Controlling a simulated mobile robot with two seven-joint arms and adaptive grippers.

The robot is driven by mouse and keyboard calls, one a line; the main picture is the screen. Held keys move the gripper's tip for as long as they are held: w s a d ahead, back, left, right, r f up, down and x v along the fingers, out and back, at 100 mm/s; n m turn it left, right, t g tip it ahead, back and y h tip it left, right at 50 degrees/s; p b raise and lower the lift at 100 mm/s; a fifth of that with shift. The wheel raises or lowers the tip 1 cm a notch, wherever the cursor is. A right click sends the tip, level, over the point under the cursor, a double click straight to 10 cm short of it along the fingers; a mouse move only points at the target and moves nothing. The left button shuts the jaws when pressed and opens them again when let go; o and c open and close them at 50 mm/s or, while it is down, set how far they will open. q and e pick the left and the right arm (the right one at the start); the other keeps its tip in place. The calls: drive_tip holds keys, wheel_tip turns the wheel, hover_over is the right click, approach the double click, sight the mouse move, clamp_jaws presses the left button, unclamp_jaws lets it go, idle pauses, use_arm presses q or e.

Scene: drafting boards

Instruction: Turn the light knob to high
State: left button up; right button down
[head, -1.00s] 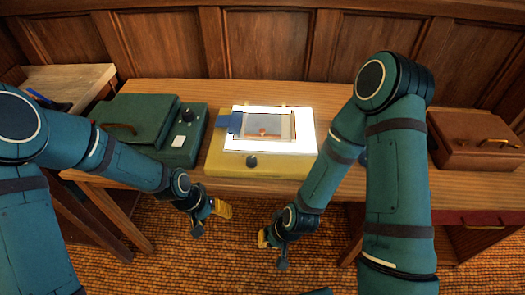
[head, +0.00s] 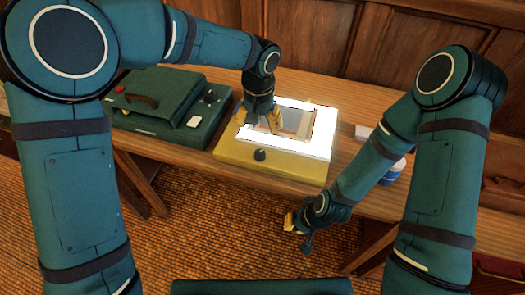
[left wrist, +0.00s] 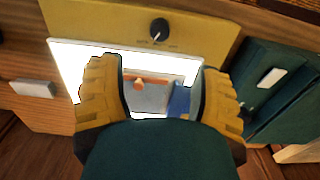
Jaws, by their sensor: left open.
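The light box is a yellow box (head: 225,150) with a bright white lit panel (head: 318,147) on top. Its black round knob (head: 260,155) is on the near side. In the left wrist view the knob (left wrist: 159,28) has a pale pointer mark and small labels too blurred to read. My left gripper (head: 257,120) is open over the panel, behind the knob and apart from it. Its yellow fingers (left wrist: 160,88) spread either side of a grey sheet (left wrist: 150,98), with an orange piece and a blue piece on the panel. My right gripper (head: 297,232) hangs before the table's front edge.
A dark green case (head: 165,95) with a handle, a dark knob and a white button stands left of the light box. A white block (head: 363,132) and a blue round item (head: 394,172) lie to the right, partly behind my right arm.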

sight(260, 152)
use_arm(q)
wheel_tip(260, 152, down, 12)
drive_tip(key=shift+f+b, duration=0.25)
drive_tip(key=shift+b, duration=0.95)
clamp_jaws()
